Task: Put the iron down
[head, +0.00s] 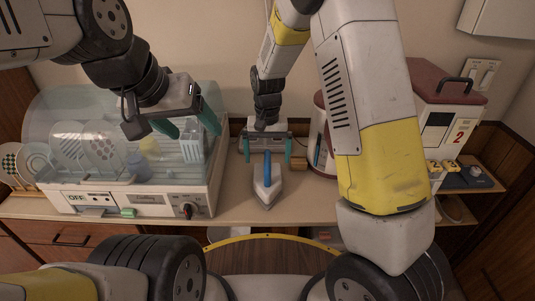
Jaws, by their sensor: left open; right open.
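The iron (267,192) has a pale body and a blue handle. It rests on the counter, right of the dish dryer, with its pointed end toward me. My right gripper (267,158) is just behind the iron, near its far end. Its teal fingers are spread wide, one on each side, and it holds nothing. Whether it touches the iron I cannot tell.
Plates (101,148) stand inside the dryer under its clear cover. A white and red container (444,125) stands at the right, partly behind my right arm. The counter (235,207) is clear around the iron. A small shelf (478,183) is at the far right.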

